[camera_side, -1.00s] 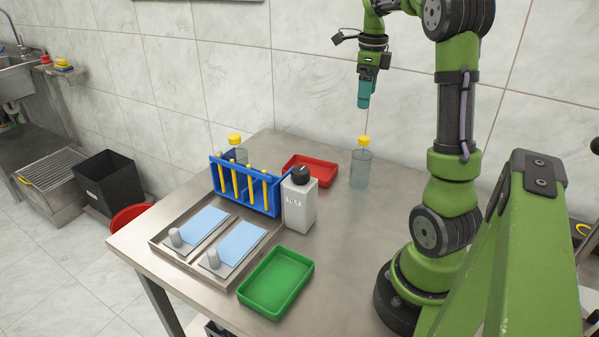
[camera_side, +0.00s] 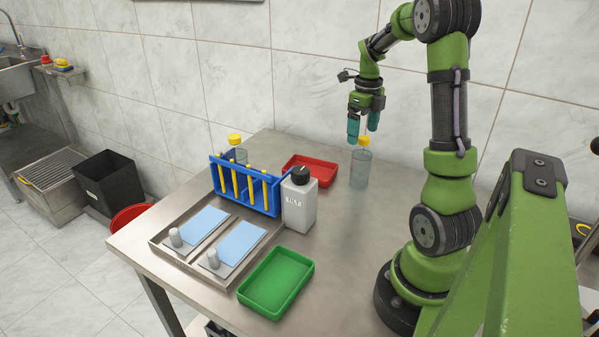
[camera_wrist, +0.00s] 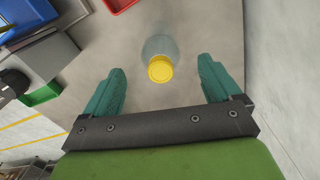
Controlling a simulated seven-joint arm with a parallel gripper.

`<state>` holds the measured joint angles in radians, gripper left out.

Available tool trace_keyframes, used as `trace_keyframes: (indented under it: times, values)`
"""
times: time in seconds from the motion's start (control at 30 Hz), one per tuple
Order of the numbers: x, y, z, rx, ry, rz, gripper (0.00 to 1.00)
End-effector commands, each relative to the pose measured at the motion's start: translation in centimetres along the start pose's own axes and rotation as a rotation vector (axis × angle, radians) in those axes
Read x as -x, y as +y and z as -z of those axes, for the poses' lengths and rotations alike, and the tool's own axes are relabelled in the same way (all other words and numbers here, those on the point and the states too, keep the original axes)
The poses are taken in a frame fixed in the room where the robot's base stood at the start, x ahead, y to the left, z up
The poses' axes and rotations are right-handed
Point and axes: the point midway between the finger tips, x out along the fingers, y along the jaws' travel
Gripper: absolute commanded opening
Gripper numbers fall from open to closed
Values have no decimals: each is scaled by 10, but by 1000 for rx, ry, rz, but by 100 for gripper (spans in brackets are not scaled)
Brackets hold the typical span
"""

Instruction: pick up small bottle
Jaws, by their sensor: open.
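A small clear bottle (camera_side: 360,170) with a yellow cap (camera_side: 364,141) stands upright at the back of the steel table, right of the red tray. My gripper (camera_side: 364,136) is over it in the side view, with its teal fingers apart near cap height. In the wrist view the gripper (camera_wrist: 162,92) is open, and the yellow-capped bottle (camera_wrist: 158,46) shows beyond and between the two fingertips, without touching either. Another yellow-capped bottle (camera_side: 236,150) stands behind the blue rack, partly hidden by it.
A red tray (camera_side: 326,180) and a grey bottle with a black cap (camera_side: 300,205) stand left of the small bottle. A blue rack (camera_side: 262,203) holds several yellow tubes. A green tray (camera_side: 300,296) lies in front.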

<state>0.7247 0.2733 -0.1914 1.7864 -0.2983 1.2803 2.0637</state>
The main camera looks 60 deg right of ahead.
Motion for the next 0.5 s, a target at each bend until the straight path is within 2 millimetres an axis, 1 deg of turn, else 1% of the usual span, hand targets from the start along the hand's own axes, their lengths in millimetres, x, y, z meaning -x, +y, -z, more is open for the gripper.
trace_keyframes:
  times: [0.13,0.33,0.4,0.5]
  values:
    - [-13,0,3,-2,4,-2,91]
    - [-43,0,7,-1,3,-2,91]
    - [-50,0,7,0,2,-1,91]
    - [-53,0,6,0,1,0,91]
